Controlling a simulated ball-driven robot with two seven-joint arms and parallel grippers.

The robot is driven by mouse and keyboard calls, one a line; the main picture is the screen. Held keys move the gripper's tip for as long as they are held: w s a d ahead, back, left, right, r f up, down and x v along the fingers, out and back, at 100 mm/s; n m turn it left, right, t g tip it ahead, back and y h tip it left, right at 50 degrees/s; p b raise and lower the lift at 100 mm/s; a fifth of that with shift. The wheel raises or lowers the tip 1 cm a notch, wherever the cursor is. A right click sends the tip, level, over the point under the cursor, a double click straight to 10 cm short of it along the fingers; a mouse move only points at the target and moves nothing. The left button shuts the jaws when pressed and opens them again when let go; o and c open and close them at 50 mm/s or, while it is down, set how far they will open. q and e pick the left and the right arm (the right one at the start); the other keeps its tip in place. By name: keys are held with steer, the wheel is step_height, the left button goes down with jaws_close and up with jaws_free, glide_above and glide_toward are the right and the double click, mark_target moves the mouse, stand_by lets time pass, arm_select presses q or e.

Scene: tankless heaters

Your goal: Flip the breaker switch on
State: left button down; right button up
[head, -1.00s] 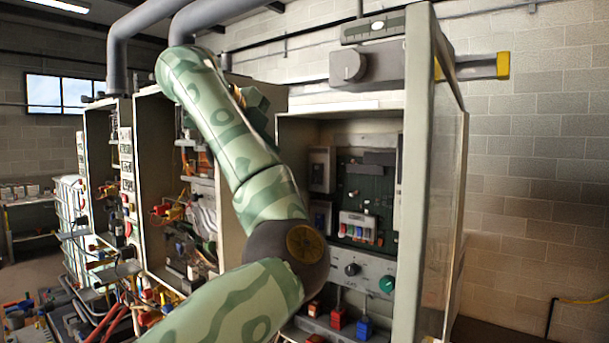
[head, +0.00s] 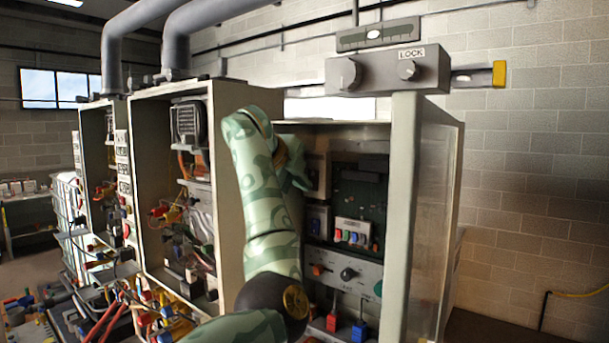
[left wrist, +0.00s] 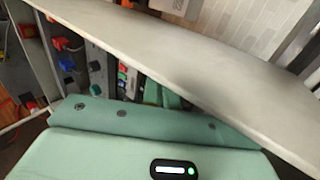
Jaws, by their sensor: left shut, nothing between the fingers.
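The right-hand heater cabinet (head: 448,215) stands open, with a dark green circuit board and a row of small coloured switches (head: 352,236) inside. A grey panel (head: 340,268) with knobs sits below them. I cannot tell which part is the breaker switch. My left arm rises in front of the cabinet's left side. My left gripper (head: 293,165) is shut and empty near the cabinet's upper left opening, its fingertips largely hidden by the arm. In the left wrist view its teal body fills the bottom, with the coloured switches (left wrist: 123,78) beyond it.
A pale upright panel edge (head: 402,180) stands at the opening's right. A grey box (head: 385,72) with two knobs and a LOCK label is above it. Another open cabinet (head: 228,190) stands left. Red and blue connectors (head: 358,331) are low in the right-hand cabinet.

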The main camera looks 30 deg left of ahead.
arm_select(q)
steer(key=shift+w+f, duration=0.1)
steer(key=shift+w, duration=0.45)
steer(key=shift+w+f, duration=0.1)
steer(key=shift+r, duration=0.2)
steer(key=shift+r+p, duration=0.7)
steer(key=shift+r, duration=0.05)
steer(key=shift+f, duration=0.1)
